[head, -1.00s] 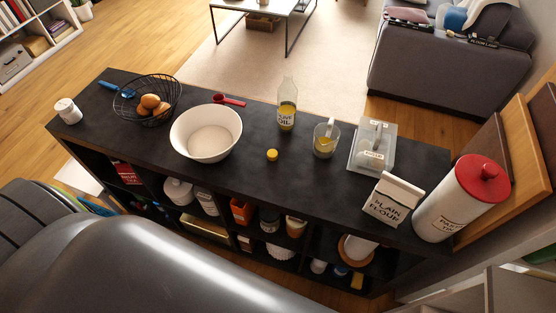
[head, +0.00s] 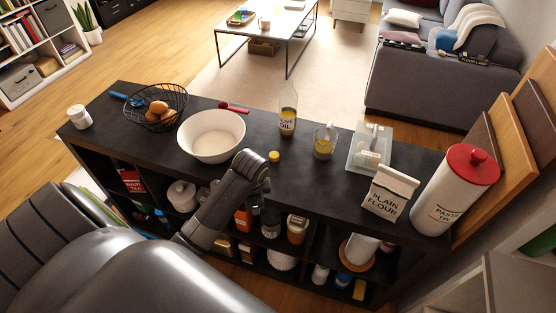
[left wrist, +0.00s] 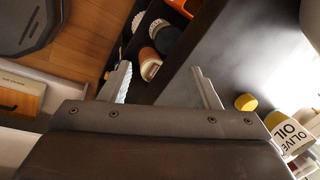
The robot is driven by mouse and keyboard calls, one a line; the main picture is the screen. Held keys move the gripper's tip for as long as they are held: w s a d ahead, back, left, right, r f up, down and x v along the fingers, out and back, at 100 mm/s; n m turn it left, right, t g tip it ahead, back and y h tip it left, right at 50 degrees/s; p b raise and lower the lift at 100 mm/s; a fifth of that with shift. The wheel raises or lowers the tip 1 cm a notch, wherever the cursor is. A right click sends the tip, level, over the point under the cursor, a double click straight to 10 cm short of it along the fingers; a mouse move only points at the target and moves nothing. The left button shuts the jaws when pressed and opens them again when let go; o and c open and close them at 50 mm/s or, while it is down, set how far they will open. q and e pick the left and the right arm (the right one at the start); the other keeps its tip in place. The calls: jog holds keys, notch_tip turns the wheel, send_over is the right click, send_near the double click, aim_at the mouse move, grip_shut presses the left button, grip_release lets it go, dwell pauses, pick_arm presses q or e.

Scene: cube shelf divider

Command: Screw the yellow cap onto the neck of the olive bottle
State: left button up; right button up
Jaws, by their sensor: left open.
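The small yellow cap (head: 274,156) lies on the black shelf top, in front of the olive oil bottle (head: 288,118). The bottle stands upright and its clear neck shows no cap. In the left wrist view, the cap (left wrist: 245,102) is just right of the right finger, apart from it, with the bottle's label (left wrist: 292,135) farther right. My left gripper (left wrist: 162,88) is open with nothing between its fingers. In the head view, my left arm reaches up to the shelf's front edge, close to the cap; its fingers are hard to make out there. My right gripper is out of view.
A white bowl (head: 212,137) stands left of the cap. A glass jug (head: 325,141) and a clear box (head: 369,148) stand right of the bottle. A flour bag (head: 390,193) and a tall tin (head: 455,195) stand at the right end. Below are filled cubbies.

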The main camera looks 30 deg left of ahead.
pick_arm(q)
jog(key=w+r+m, duration=0.1)
jog(key=w, duration=0.2)
jog(key=w+a+r+m, duration=0.1)
jog(key=w+r+m, duration=0.1)
jog(key=w, duration=0.2)
jog(key=w+r+m, duration=0.1)
jog(key=w+r, duration=0.1)
jog(key=w, duration=0.1)
jog(key=shift+w+a+r+m+g, duration=0.1)
jog(key=shift+w+a+m+g, duration=0.05)
jog(key=shift+a+m+g, duration=0.2)
jog(key=w+r+m+g, duration=0.1)
jog(key=w+r+m, duration=0.4)
jog(key=w+r, duration=0.4)
jog(key=b, duration=0.5)
send_near(275, 155)
jog(key=f, duration=0.2)
jog(key=shift+w+a+f+p, duration=0.25)
jog(key=shift+f+p, duration=0.1)
jog(key=f, duration=0.4)
jog(key=shift+s+a+f+p, duration=0.2)
jog(key=shift+a+f+p, duration=0.1)
jog(key=shift+w+a+f, duration=0.1)
jog(key=shift+a+f, duration=0.05)
jog(key=shift+f, duration=0.5)
jog(key=shift+c, duration=0.5)
jog(key=c, duration=0.9)
